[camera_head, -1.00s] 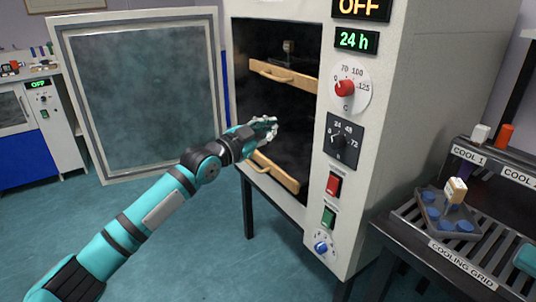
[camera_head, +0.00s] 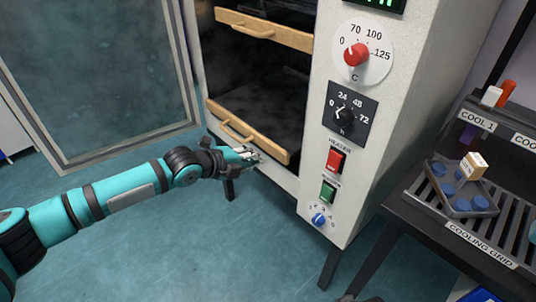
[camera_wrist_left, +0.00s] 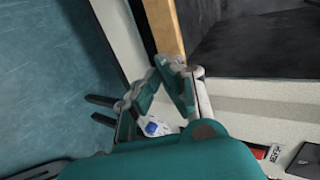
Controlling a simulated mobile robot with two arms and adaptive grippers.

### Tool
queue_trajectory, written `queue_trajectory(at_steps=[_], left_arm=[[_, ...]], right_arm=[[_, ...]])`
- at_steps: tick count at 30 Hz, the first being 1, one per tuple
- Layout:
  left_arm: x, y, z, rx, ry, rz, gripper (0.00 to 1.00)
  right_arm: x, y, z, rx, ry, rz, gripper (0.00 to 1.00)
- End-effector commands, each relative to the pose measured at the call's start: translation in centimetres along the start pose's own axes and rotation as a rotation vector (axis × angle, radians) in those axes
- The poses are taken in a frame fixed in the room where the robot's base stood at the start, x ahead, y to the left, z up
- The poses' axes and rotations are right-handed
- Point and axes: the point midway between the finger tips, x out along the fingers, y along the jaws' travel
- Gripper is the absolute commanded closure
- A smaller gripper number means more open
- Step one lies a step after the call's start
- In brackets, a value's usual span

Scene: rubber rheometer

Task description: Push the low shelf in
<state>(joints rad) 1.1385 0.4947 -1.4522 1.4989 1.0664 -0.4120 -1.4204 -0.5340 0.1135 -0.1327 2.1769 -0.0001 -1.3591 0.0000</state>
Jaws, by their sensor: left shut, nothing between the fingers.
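The low shelf (camera_head: 262,108) is a dark board with a pale wooden front bar and handle (camera_head: 237,131), in the lower part of the open oven. The front bar stands at the oven mouth. My left gripper (camera_head: 253,155) is shut and empty, at the lower right part of the bar, just outside the oven. In the left wrist view, the fingertips (camera_wrist_left: 181,66) are right by the end of the wooden bar (camera_wrist_left: 163,26); I cannot tell whether they touch it. My right gripper is out of view.
The oven door (camera_head: 95,75) stands wide open at left. An upper shelf (camera_head: 262,30) with a similar wooden front is above. The control panel with red knob (camera_head: 356,54) is right of the opening. A cooling grid (camera_head: 480,240) bearing a tray (camera_head: 432,190) stands at right.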

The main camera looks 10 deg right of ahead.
Motion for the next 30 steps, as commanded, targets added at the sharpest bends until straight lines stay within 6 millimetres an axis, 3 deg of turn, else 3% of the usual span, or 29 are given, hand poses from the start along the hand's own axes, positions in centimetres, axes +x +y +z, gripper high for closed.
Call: queue_trajectory(at_steps=[3, 9, 25, 30], left_arm=[[2.6, 0.1, -0.1, 0.0, 0.001, -0.001, 1.0], [4.8, -1.5, 0.0, -0.001, 0.0, -0.001, 1.0], [5.6, -2.0, 0.0, -0.001, 0.0, -0.001, 1.0], [7.2, -2.2, -0.1, -0.001, 0.0, -0.004, 1.0]], right_arm=[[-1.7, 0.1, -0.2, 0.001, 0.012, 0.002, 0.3], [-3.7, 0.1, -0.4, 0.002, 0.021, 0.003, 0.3], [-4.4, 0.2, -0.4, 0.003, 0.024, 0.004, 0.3], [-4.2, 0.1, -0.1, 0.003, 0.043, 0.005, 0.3]])
